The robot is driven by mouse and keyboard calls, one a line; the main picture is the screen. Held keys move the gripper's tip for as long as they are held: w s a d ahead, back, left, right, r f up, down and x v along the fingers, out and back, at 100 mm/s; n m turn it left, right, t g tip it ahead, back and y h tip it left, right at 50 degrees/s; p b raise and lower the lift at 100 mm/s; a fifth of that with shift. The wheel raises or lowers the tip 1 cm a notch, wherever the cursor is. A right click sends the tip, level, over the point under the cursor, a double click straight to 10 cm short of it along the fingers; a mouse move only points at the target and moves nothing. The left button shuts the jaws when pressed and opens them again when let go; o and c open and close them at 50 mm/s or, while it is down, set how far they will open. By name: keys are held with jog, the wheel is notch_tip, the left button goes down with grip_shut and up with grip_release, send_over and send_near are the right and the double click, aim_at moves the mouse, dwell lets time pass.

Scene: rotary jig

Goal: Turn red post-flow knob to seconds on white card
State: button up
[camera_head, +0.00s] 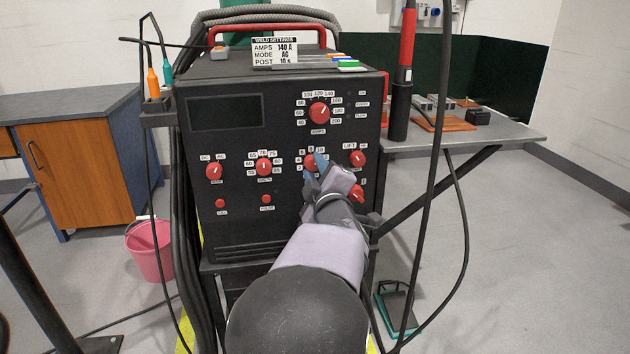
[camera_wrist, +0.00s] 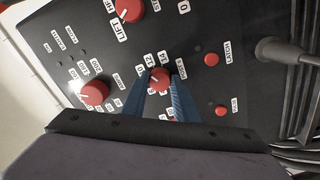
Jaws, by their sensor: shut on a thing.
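The red post-flow knob (camera_head: 309,159) is on the black front panel, in the middle row right of centre, with small white number labels around it. My gripper (camera_head: 315,165) is shut on this knob, one blue finger on each side. In the wrist view the knob (camera_wrist: 160,76) shows between the fingertips (camera_wrist: 160,82); its exact pointer setting is hard to read. The white card (camera_head: 274,52) stands on top of the machine and reads AMPS 140 A, MODE AC, POST 10 s.
Other red knobs sit close by: the amps knob (camera_head: 319,113) above, one to the left (camera_head: 264,167), a mode knob (camera_head: 214,171), and one to the right (camera_head: 357,159). A torch (camera_head: 404,80) and hanging cables are at the right. A side shelf (camera_head: 480,133) holds small parts.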

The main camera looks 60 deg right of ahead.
jog(key=n+b, duration=0.2)
jog(key=n, duration=0.1)
jog(key=shift+f+b, duration=0.1)
jog(key=shift+b, duration=0.2)
jog(key=shift+n, duration=0.4)
jog(key=o, duration=1.1)
jog(key=shift+c, duration=0.2)
jog(key=p+v, duration=0.1)
jog(key=v, duration=0.6)
jog(key=shift+s, duration=0.2)
